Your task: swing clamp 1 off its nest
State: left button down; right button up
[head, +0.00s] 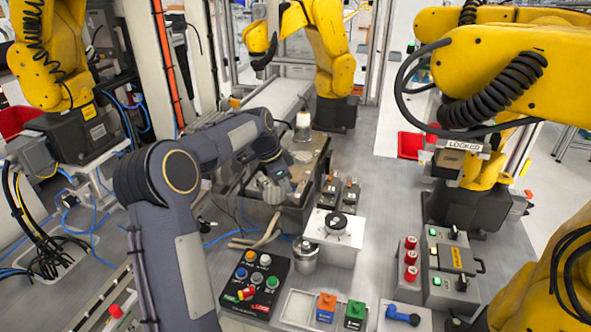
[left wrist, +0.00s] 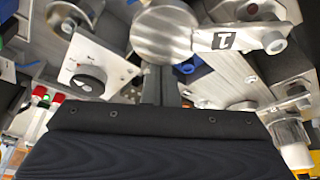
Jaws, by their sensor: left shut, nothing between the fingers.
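Clamp 1 shows in the left wrist view as a bare metal arm with a black "1" label (left wrist: 226,40). A broad round metal disc (left wrist: 166,35) is at its left end and a pivot bolt (left wrist: 274,43) at its right end. My left gripper (head: 276,188) is at the dark metal fixture (head: 292,214) in the middle of the bench. Its closed fingers (left wrist: 158,82) point at the disc, whose edge overlaps their tips in the wrist view. I cannot tell whether they touch. The nest under the disc is hidden. My right gripper is not in view.
A white block with a black knob (head: 336,222) stands right of the fixture, with a metal canister (head: 305,256) beside it. A button panel (head: 254,284) is in front. Red-capped cylinders (head: 410,258) and a switch box (head: 451,262) stand farther right. Yellow robot arms surround the bench.

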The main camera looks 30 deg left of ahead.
aim_at(273, 198)
pick_arm(q)
jog(key=s+m, duration=0.2)
jog(key=shift+s+a+m+g+h+p, duration=0.3)
jog(key=shift+a+m+h, duration=0.05)
jog(key=shift+m+h, duration=0.05)
jog(key=s+m, duration=0.1)
jog(key=s+a+m+g+p, duration=0.1)
jog(key=shift+r+m, duration=0.1)
jog(key=shift+m, duration=0.3)
jog(key=shift+s+a+m+g+h+p, duration=0.45)
jog(key=shift+s+a+m+p, duration=0.2)
jog(key=shift+s+a+m, duration=0.95)
jog(key=shift+w, duration=0.15)
